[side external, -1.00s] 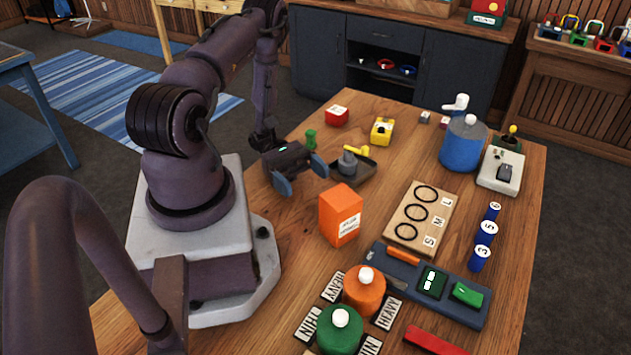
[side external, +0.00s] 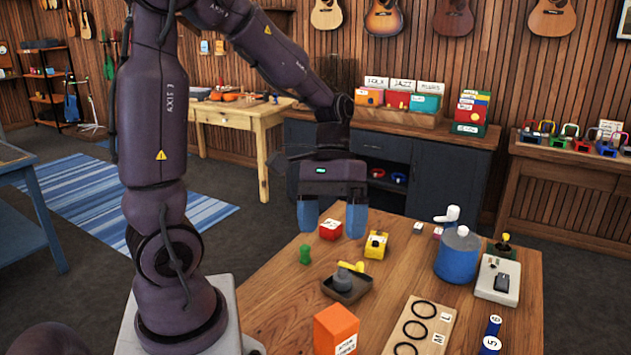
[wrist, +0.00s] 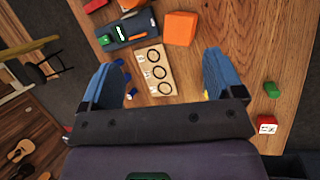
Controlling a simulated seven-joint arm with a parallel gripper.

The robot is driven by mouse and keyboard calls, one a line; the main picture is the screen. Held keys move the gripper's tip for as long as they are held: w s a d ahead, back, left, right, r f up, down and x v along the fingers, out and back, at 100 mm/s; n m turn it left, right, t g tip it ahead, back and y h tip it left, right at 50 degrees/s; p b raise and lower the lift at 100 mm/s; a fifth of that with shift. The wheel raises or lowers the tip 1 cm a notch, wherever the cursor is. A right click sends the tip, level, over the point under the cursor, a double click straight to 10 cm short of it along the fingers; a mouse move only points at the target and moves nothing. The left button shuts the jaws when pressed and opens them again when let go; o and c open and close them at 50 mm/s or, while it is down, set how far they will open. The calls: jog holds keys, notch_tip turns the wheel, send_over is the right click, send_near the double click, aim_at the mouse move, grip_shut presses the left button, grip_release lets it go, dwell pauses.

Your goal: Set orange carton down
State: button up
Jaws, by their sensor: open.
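The orange carton (side external: 335,328) stands upright on the wooden table at the bottom of the side external view, its lower part cut off by the frame edge. It also shows in the wrist view (wrist: 180,28) beside the ring board, near the top. My gripper (side external: 332,218) is raised above the table with its two blue fingers pointing down, apart and empty. In the wrist view the fingers (wrist: 163,82) are spread wide, and the carton lies beyond them, touching neither.
The ring board (side external: 420,328) lies right of the carton. A dark tray (side external: 347,287) with a grey object, a green piece (side external: 305,254), a red box (side external: 331,230), a yellow block (side external: 376,245) and a blue canister (side external: 458,255) stand farther back. Bare wood lies left of the carton.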

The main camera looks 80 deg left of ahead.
jog(key=s+d+r+m+t+y, duration=0.4)
jog(key=d+r+m+t, duration=0.1)
jog(key=r, duration=0.4)
jog(key=shift+m+t+y, duration=0.4)
jog(key=shift+m+t, duration=0.5)
jog(key=shift+t, duration=0.2)
